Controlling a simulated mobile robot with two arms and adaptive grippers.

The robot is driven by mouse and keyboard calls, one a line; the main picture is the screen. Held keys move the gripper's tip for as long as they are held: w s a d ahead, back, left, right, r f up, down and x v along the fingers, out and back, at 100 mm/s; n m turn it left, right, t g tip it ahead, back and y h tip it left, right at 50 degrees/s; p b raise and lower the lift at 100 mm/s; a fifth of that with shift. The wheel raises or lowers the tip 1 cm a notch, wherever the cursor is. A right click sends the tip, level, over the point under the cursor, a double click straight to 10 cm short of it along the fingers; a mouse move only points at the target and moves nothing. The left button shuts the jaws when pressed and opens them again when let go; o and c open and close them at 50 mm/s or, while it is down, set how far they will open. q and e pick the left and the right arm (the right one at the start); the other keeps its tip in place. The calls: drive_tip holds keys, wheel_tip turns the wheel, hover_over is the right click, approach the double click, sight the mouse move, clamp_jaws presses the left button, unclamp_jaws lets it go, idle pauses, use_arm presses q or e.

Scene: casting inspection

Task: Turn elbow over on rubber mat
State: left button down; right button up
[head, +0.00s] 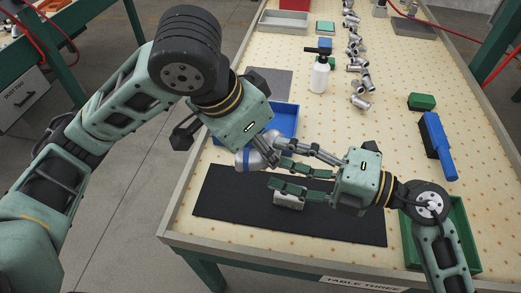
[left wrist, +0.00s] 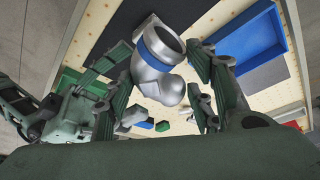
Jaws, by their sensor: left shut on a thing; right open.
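The elbow is a shiny metal pipe piece with a blue band. It shows in the head view (head: 243,160) above the back left part of the black rubber mat (head: 225,205). In the left wrist view the elbow (left wrist: 155,68) fills the upper middle, its round open end toward the top. My left gripper (head: 268,152) is shut on the elbow and partly hides it. My right gripper (head: 275,170) is open, reaching in from the right with its fingers close to the elbow. Whether they touch it I cannot tell.
A small grey block (head: 290,202) stands on the mat below my right fingers. A blue tray (head: 287,118) lies behind, a green tray (head: 463,235) at the right. A spray bottle (head: 319,76) and several metal fittings (head: 361,84) stand farther back.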

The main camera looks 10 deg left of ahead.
sight(258, 153)
drive_tip(key=x, duration=0.6)
use_arm(q)
drive_tip(key=shift+r, duration=0.1)
use_arm(e)
clamp_jaws()
use_arm(q)
drive_tip(key=c, duration=1.2)
unclamp_jaws()
drive_tip(key=o, duration=0.5)
use_arm(e)
drive_tip(key=shift+r, duration=0.1)
